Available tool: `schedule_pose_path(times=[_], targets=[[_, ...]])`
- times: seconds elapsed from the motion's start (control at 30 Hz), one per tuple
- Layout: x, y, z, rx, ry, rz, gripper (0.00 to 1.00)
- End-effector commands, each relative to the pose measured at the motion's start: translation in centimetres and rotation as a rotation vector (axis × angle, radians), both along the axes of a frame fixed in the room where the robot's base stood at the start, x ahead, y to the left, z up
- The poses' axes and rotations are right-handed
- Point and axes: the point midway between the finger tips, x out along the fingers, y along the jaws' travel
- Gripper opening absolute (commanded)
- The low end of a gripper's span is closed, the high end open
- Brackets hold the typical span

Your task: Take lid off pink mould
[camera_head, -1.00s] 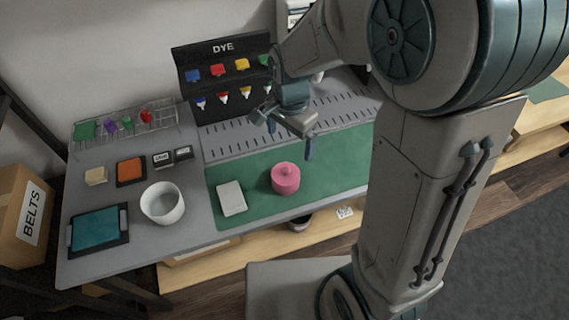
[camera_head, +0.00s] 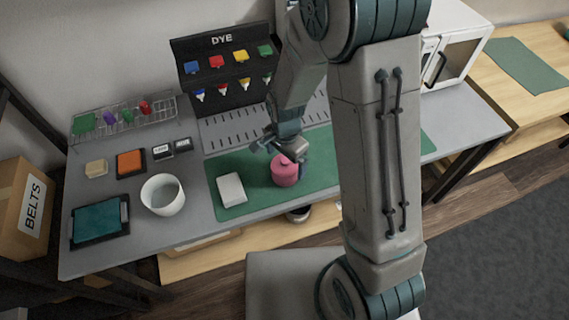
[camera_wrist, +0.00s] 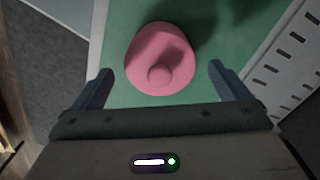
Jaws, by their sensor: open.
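The pink mould (camera_head: 284,175) is a round pot on the green mat (camera_head: 318,178). Its lid (camera_wrist: 160,60) has a round knob, and the lid is on the mould. In the wrist view the knob (camera_wrist: 159,74) shows between and a little beyond my fingertips. My gripper (camera_wrist: 160,78) is open, with one finger on each side of the lid and nothing held. In the head view my gripper (camera_head: 279,147) is just above the mould and hides part of its top.
A white block (camera_head: 231,189) lies on the mat left of the mould. A white bowl (camera_head: 162,195) stands further left. The slotted grey panel (camera_head: 225,133) and dye rack (camera_head: 226,75) are behind. A microwave-like white box (camera_head: 447,50) stands at the right.

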Motion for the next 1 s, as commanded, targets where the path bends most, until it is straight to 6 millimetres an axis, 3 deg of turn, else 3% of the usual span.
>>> schedule_pose_path(times=[0.2,0.47,0.67,1.0], targets=[[0.0,0.0,-2.0,0.000,0.001,-0.001,0.96],[0.0,0.0,-2.2,0.001,-0.001,-0.001,0.96],[0.0,0.0,-2.2,0.001,-0.001,-0.001,0.49],[0.0,0.0,-2.0,0.001,-0.001,-0.001,0.49]])
